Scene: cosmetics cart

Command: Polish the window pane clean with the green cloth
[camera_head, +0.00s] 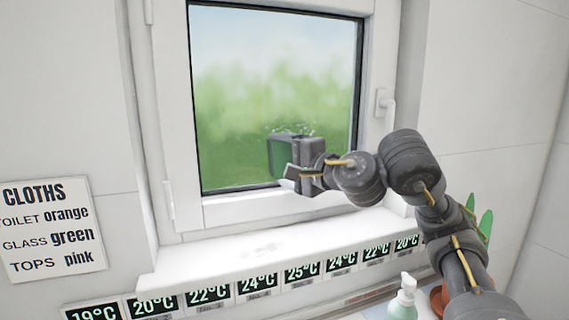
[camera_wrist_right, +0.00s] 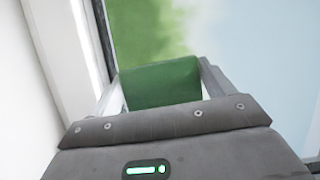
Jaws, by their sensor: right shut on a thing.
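The window pane (camera_head: 270,75) sits in a white frame, with blurred green and pale blue showing through it. A small patch of whitish specks shows on the pane just above my right gripper (camera_head: 290,158). My right gripper is shut on the green cloth (camera_head: 280,158) and holds it at the lower right part of the pane. In the right wrist view the green cloth (camera_wrist_right: 162,84) spans between the two fingers, in front of the pane (camera_wrist_right: 215,40). I cannot tell whether the cloth touches the glass. My left gripper is not in view.
A sign (camera_head: 50,230) on the left wall lists cloth colours, with green for glass. A white sill (camera_head: 250,250) runs below the window, with a thermometer strip (camera_head: 255,285) along its front. A pump bottle (camera_head: 404,298) and a plant (camera_head: 485,222) stand at lower right. The window handle (camera_head: 383,102) sticks out at right.

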